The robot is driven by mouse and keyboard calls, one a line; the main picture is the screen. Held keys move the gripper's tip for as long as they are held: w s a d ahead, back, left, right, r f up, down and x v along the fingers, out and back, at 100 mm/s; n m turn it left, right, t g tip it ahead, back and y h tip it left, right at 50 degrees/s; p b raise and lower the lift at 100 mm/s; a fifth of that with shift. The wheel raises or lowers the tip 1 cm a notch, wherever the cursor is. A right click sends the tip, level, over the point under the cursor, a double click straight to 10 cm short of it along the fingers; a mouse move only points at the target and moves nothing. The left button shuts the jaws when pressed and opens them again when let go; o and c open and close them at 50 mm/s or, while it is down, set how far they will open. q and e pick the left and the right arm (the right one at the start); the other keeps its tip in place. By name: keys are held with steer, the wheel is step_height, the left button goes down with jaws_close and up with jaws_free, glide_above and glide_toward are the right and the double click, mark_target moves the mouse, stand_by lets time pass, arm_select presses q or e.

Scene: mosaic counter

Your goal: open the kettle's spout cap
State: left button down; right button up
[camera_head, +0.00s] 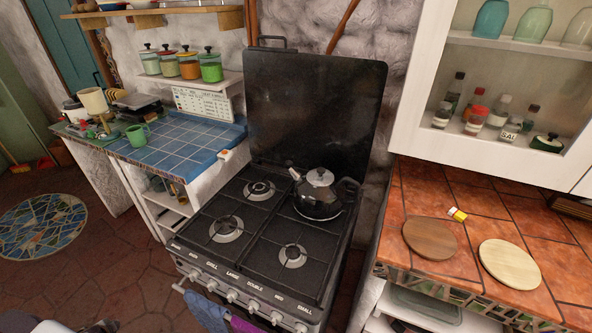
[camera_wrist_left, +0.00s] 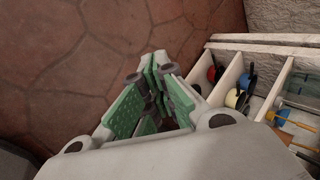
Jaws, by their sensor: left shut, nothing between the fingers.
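A dark, shiny kettle (camera_head: 320,198) with a silver lid stands on the back right burner of the black stove. Its spout (camera_head: 295,174) points to the left and has a light metallic tip. The cap's exact position is too small to tell. In the left wrist view my left gripper (camera_wrist_left: 158,65) is shut and empty, its green-padded fingers together above the tiled floor. It is away from the kettle, which that view does not show. My right gripper is in neither view.
The stove (camera_head: 240,255) has a raised black lid (camera_head: 315,105) behind the kettle. A terracotta counter (camera_head: 480,210) with two round boards is on the right. An open drawer-like compartment (camera_wrist_left: 245,70) shows in the wrist view.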

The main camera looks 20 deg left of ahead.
arm_select(q)
steer(key=w+r+m+t+b, duration=0.1)
steer(key=w+r+m+t, duration=0.15)
steer(key=w+r, duration=0.85)
steer(key=w+r+m+t, duration=0.2)
steer(key=w+r+t, duration=0.1)
steer(key=w+r, duration=0.8)
steer(key=w+d+r+m+t+h, duration=0.1)
steer(key=w+d+r+h, duration=0.1)
steer(key=w+d+r, duration=0.5)
steer(key=w+d+r+m+t+h, duration=0.1)
steer(key=w+d+r+t, duration=0.1)
steer(key=w+d+r, duration=0.45)
steer(key=w+d+r+n+t+h, duration=0.1)
steer(key=d+r, duration=0.3)
steer(key=d, duration=0.5)
steer(key=w+d+r+n+t+h, duration=0.1)
steer(key=d+r+n+h, duration=0.2)
steer(key=d, duration=0.6)
steer(key=w+d+r+n+t+h, duration=0.1)
steer(key=w+d+r+n+h, duration=0.1)
steer(key=d+r, duration=0.4)
steer(key=shift+d+r+n+h+b, duration=0.3)
steer(key=shift+d+n+h, duration=0.2)
steer(key=shift+d, duration=0.9)
